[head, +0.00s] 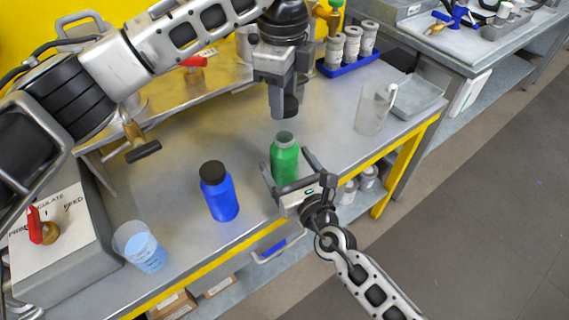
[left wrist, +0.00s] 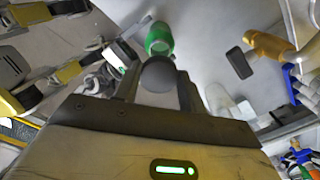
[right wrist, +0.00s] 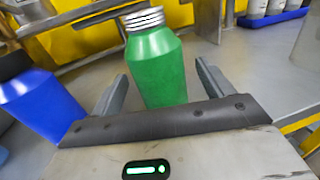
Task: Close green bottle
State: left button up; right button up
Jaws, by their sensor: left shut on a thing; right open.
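The green bottle (head: 284,160) stands upright on the metal bench with its threaded neck uncovered. It also shows in the right wrist view (right wrist: 160,65) and the left wrist view (left wrist: 158,38). My left gripper (head: 283,108) is above the bottle, shut on a dark round cap (left wrist: 158,75). In the head view, the cap is partly hidden by the fingers. The cap is apart from the neck. My right gripper (head: 290,172) is open, with one finger on each side of the green bottle's body; I cannot tell if they touch it.
A blue bottle (head: 219,191) with a black cap stands left of the green one. A beaker of blue liquid (head: 141,246) is at the front left. A clear pitcher (head: 375,108) and a metal tray (head: 418,94) are to the right. A blue rack (head: 347,66) holds white containers behind.

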jog(key=shift+x, duration=0.85)
jog(key=c, duration=1.5)
pick_arm(q)
send_over(284, 151)
jog(key=w, duration=0.2)
jog(key=shift+a+f, duration=0.15)
jog(key=shift+f, duration=2.35)
jog(key=shift+f, duration=0.1)
jog(key=shift+f, duration=0.75)
jog(key=shift+f, duration=0.6)
